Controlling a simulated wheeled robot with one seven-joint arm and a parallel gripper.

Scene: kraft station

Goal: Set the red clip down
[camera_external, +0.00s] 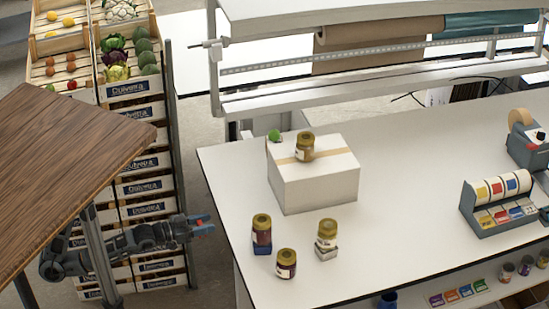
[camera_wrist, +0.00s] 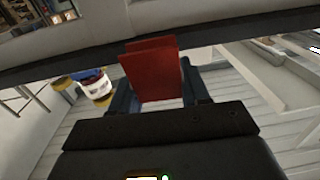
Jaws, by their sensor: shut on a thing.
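The red clip (camera_wrist: 157,78) shows large in the wrist view as a flat red piece between the two dark fingers of my gripper (camera_wrist: 160,92). My gripper is shut on it. In the external view my gripper (camera_external: 203,225) is off the left edge of the white table (camera_external: 400,180), apart from the things on it. Only a small bit of red shows there between bluish fingertips. The far side of the clip is hidden.
A label dispenser (camera_external: 500,200) is at right. Stacked crates (camera_external: 145,190) stand behind my arm. A brown tabletop (camera_external: 60,165) is at left.

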